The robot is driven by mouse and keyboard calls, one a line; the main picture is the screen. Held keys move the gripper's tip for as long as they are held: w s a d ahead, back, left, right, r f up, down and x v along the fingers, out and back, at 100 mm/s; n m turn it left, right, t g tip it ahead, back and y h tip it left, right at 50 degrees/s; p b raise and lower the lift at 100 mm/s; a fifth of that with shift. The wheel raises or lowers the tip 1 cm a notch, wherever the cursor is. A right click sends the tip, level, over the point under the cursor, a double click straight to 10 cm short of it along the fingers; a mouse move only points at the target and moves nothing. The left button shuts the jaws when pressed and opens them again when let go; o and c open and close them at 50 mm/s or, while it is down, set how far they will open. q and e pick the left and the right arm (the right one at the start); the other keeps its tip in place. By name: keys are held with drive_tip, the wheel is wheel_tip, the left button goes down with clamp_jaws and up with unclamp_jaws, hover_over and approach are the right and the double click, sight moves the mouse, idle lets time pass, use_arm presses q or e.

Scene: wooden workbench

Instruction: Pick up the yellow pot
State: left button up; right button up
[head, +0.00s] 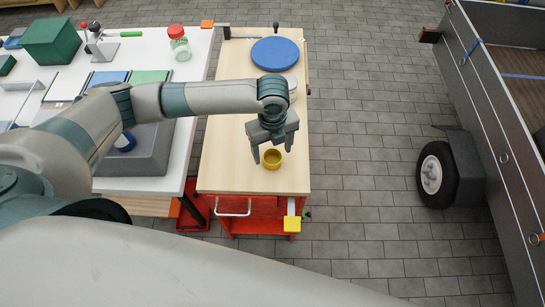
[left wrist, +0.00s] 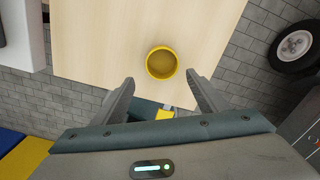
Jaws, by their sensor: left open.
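The yellow pot (head: 272,160) is a small, round, open-topped pot standing upright on the light wooden workbench (head: 225,165), near its front edge. It also shows in the left wrist view (left wrist: 161,62), with its open top towards the camera. My left gripper (head: 272,157) is open and empty above the bench, with its fingers pointing down close to the pot. In the left wrist view the pot appears between and just beyond the two fingertips (left wrist: 160,80). I cannot tell the exact height of the fingertips over it. My right gripper is in neither view.
A blue round plate or lid (head: 275,54) lies at the far end of the bench, with a whitish item partly hidden behind my wrist. A white counter (head: 150,50) with a grey sink stands at left. A trailer (head: 490,110) stands at right. Paved floor lies between.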

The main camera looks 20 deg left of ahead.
sight(273, 163)
use_arm(q)
drive_tip(key=shift+f, duration=0.25)
drive_tip(key=shift+w+f+p, duration=0.15)
drive_tip(key=shift+f+p, duration=0.4)
drive_tip(key=shift+f, duration=0.05)
drive_tip(key=f, duration=0.1)
drive_tip(key=f+p, duration=0.1)
drive_tip(key=f, duration=0.1)
drive_tip(key=shift+w, duration=0.2)
drive_tip(key=shift+f, duration=0.5)
drive_tip(key=c, duration=1.1)
